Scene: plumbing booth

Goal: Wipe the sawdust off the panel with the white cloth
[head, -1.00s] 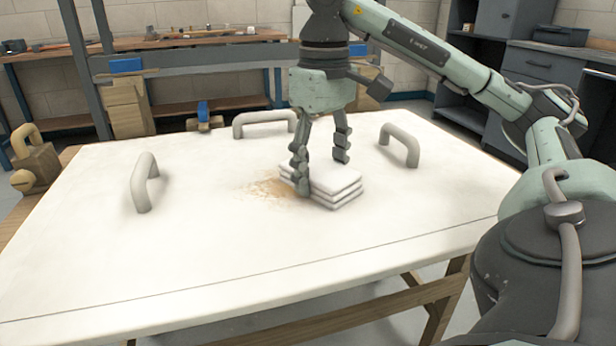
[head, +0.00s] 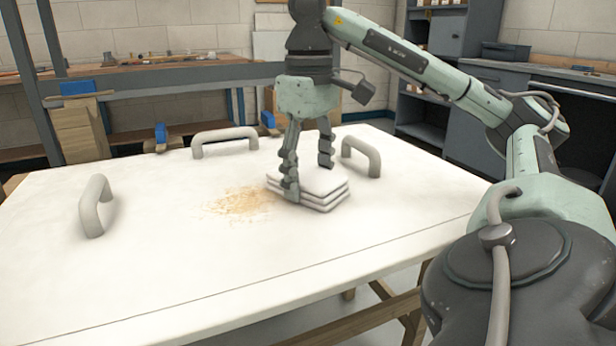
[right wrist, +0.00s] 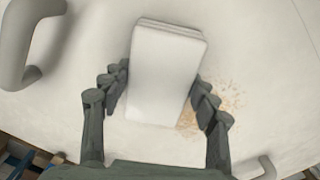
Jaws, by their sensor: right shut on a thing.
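The white cloth (head: 318,190) is a folded stack lying on the white panel (head: 150,255). My right gripper (head: 308,180) points down and is shut on the cloth, with one finger on either side of it; the right wrist view shows the cloth (right wrist: 165,75) between the fingers. A patch of tan sawdust (head: 240,202) lies on the panel just left of the cloth in the head view. Some of the sawdust (right wrist: 225,98) shows beside a finger in the right wrist view. My left gripper is not in view.
Grey handles stand up from the panel at the left (head: 93,207), at the back (head: 224,141) and behind the cloth at the right (head: 362,155). The front part of the panel is clear. A workbench (head: 180,80) and dark cabinets (head: 510,115) stand behind.

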